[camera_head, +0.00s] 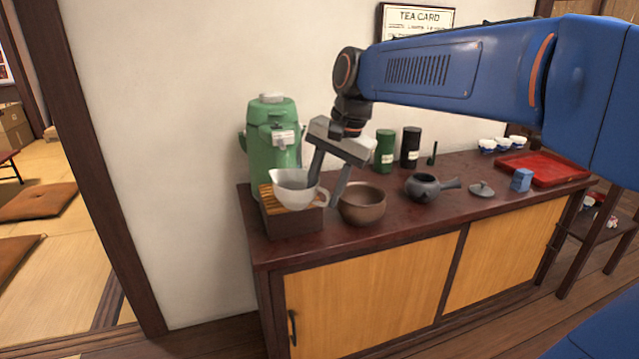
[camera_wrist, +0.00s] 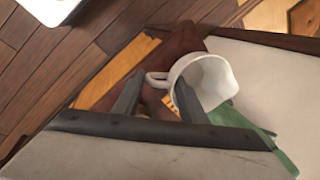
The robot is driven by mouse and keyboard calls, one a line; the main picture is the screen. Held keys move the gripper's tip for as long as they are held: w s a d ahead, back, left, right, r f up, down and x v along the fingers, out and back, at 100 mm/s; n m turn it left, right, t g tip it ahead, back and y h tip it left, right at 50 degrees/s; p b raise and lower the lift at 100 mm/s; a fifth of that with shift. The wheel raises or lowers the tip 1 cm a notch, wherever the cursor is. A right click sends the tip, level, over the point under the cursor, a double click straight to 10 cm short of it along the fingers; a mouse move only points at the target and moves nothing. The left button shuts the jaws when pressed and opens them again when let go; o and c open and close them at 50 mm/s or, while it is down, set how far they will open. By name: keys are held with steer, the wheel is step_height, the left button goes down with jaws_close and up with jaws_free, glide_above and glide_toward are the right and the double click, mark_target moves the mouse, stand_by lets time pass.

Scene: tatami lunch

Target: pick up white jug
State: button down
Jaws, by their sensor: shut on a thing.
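The white jug (camera_head: 293,192) has a pouring lip and a looped handle. It is in front of the green air pot, over the slatted wooden box (camera_head: 292,222); I cannot tell if it touches the slats. In the wrist view the jug (camera_wrist: 212,78) shows its open mouth, with its handle between my fingers. My gripper (camera_head: 324,193) points down at the jug's right side, shut on the jug at its handle. In the wrist view one finger of my gripper (camera_wrist: 158,82) lies against the jug's wall and the other is beyond the handle.
A brown bowl (camera_head: 362,204) stands close right of my gripper. The green air pot (camera_head: 272,145) is just behind the jug. Green (camera_head: 385,151) and black (camera_head: 411,147) canisters, a dark teapot (camera_head: 422,188) and a red tray (camera_head: 545,169) stand further right on the cabinet (camera_head: 400,222).

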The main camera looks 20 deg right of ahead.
steer(key=shift+s, duration=1.8)
steer(key=shift+s, duration=0.1)
steer(key=shift+s, duration=0.1)
